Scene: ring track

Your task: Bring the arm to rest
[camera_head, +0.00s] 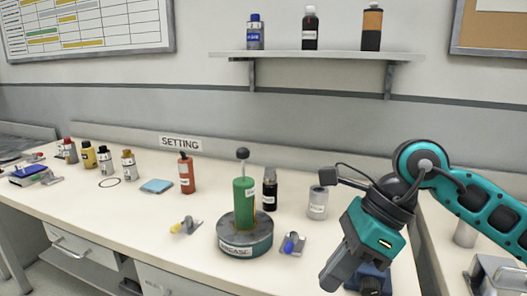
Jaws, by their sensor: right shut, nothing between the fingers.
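My right arm (410,190) comes in from the right, its teal and black links bent at the top. My right gripper (345,262) hangs over the right part of the white bench, pointing down and to the left. It is shut with nothing between its fingers. A dark blue thing (372,278) shows partly behind it. The gripper is apart from the green cylinder (244,202), which stands upright on the round dark base (246,240) labelled GREASE. My left gripper is not in view.
The bench (180,262) carries several bottles along its back, such as an orange one (186,175). A blue cloth (157,186), a thin ring (109,182) and small metal pieces (292,243) lie on it. A wall shelf (320,56) holds three bottles.

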